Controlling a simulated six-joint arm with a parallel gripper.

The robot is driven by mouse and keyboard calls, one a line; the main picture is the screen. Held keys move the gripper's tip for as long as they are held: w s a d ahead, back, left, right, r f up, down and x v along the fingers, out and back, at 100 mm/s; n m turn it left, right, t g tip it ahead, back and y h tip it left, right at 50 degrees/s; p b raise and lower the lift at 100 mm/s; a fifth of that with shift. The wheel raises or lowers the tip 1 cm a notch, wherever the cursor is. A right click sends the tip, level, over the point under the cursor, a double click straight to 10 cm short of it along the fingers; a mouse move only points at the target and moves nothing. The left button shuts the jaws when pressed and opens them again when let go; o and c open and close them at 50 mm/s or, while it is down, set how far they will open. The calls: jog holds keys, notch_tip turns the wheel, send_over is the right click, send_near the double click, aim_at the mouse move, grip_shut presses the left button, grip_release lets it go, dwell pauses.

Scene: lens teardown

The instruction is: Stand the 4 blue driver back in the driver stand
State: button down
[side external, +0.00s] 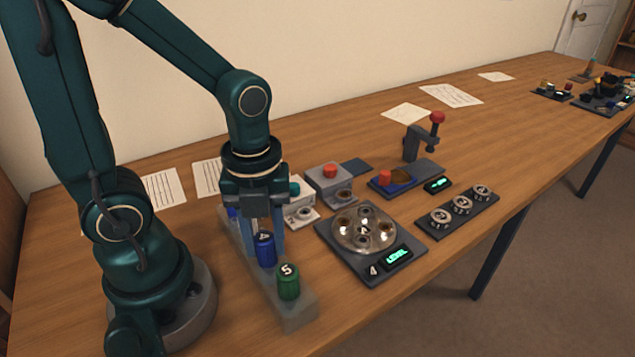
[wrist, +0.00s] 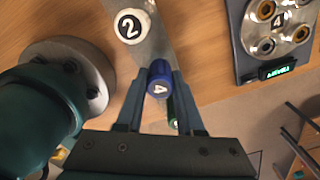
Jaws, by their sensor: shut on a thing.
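The blue driver marked 4 (side external: 265,250) is upright between the fingers of my gripper (side external: 264,240), which is shut on it. In the wrist view its blue cap (wrist: 160,80) shows between the two fingertips (wrist: 160,100). It is over or in the grey driver stand (side external: 300,316), in line with the green driver (side external: 288,283), which stands near the stand's front end. Its lower end is hidden, so I cannot tell whether it is seated. A white cap marked 2 (wrist: 130,26) stands farther along the stand (wrist: 156,45) in the wrist view.
A dark plate with a round lens fixture (side external: 364,229) and a lit LEVEL display (side external: 397,255) lies right of the stand. Farther right are a tray with several rings (side external: 461,206) and a small press with a red knob (side external: 437,117). Papers lie towards the wall.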

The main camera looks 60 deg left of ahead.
jog(key=shift+f, duration=0.25)
jog(key=shift+c, duration=2.3)
grip_release()
jog(key=shift+o, duration=0.3)
jog(key=o, duration=0.4)
jog(key=shift+r, duration=3.55)
